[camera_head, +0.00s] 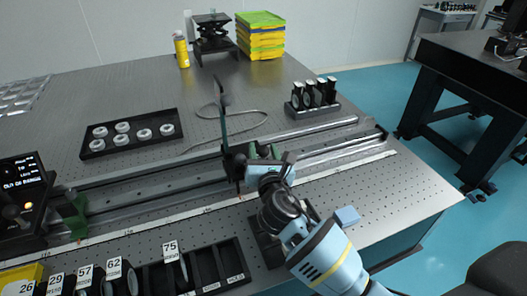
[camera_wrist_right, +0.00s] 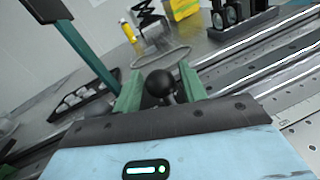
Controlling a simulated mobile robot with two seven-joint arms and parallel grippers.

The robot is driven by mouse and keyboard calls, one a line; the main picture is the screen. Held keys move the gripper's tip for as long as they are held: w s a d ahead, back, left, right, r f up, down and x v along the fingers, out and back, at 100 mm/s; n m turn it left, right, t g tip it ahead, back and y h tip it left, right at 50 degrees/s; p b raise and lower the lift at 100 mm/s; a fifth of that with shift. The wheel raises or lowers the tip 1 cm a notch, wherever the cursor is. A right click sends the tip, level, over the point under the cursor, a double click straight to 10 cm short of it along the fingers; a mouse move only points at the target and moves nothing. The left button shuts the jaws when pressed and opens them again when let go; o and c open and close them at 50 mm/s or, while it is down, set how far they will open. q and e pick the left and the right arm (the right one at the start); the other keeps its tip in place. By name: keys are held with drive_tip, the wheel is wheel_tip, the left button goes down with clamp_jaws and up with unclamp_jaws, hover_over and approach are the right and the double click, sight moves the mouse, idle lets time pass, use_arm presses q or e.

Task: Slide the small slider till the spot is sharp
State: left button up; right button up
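A small slider (camera_head: 235,162) with a dark upright plate and green parts sits on the long rail (camera_head: 150,180) on the optical table. My right gripper (camera_head: 264,152) is at the slider. In the right wrist view, its two green fingers (camera_wrist_right: 161,86) stand apart, with a black ball knob (camera_wrist_right: 160,83) on a short post between them. A narrow gap shows beside the knob; I see no firm grip. A dark display box (camera_head: 22,190) with lit text stands at the rail's left end. My left gripper is out of view.
A black tray of white round parts (camera_head: 85,150) lies behind the rail. A rack with numbered labels (camera_head: 215,284) is in front. Dark mounted optics (camera_head: 296,109) stand behind right. A cable lies behind the rail.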

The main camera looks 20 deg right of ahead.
sight(239, 158)
clamp_jaws()
drive_tip(key=a+p, duration=0.1)
drive_tip(key=a, duration=0.5)
drive_tip(key=shift+s+a, duration=0.1)
drive_tip(key=shift+a, duration=0.45)
drive_tip(key=shift+d, duration=0.3)
drive_tip(key=shift+o, duration=1)
unclamp_jaws()
drive_tip(key=s+a, duration=0.1)
drive_tip(key=s, duration=0.6)
drive_tip(key=shift+s+a, duration=0.15)
drive_tip(key=shift+s, duration=0.25)
